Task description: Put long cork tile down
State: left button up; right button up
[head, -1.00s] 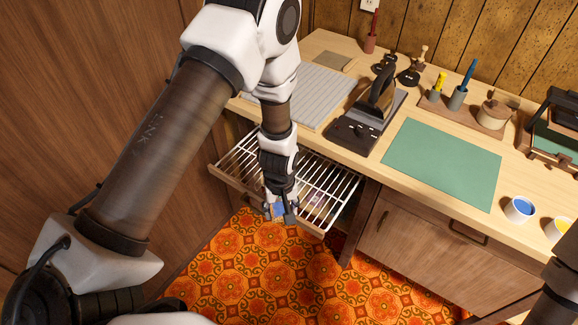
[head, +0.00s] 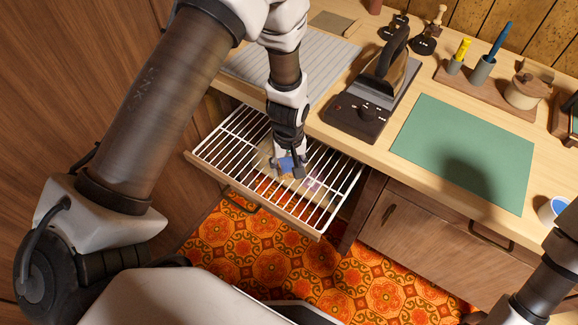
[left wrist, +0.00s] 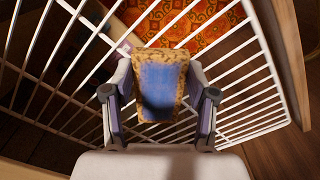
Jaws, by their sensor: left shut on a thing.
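The long cork tile (left wrist: 160,88) has a blue face with speckled tan cork edges. My left gripper (left wrist: 158,104) is shut on it, one finger on each side. In the head view the left gripper (head: 288,170) points down over the white wire rack (head: 228,148) of the pulled-out drawer, and only a small blue part of the tile (head: 289,163) shows between the fingers. I cannot tell whether the tile touches the wires. My right gripper is out of view; only part of the right arm shows at the lower right.
The worktop above the drawer holds a grey ribbed mat (head: 305,65), a dark iron on its base (head: 372,100) and a green mat (head: 465,150). The drawer's wooden front (head: 255,200) borders the rack. Most of the rack is bare, with the patterned floor below.

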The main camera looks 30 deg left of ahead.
aim_at(289, 170)
pick_arm(q)
jog(key=o, duration=0.9)
jog(key=shift+s, duration=0.1)
notch_tip(289, 170, up, 12)
jog(key=shift+r+p, duration=0.1)
jog(key=shift+p, duration=0.65)
